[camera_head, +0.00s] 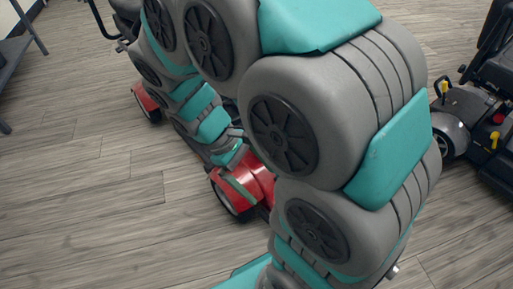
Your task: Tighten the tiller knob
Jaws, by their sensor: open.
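A red scooter (252,182) stands on the floor behind my arm, which covers most of it. A red corner with a wheel (149,103) shows at its far left end, and another red part with a dark wheel shows near the picture's middle. I cannot make out a tiller knob on it; that part may be hidden behind my arm. My grey and teal arm arches through the middle and comes down over the scooter. I cannot make out my gripper's fingers.
A black scooter (480,118) with yellow levers and a red knob (498,119) stands at the right edge. Black tubing (104,22) rises at the top left. A dark bench (14,47) stands in the far left corner. The wood-plank floor (80,200) at left is clear.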

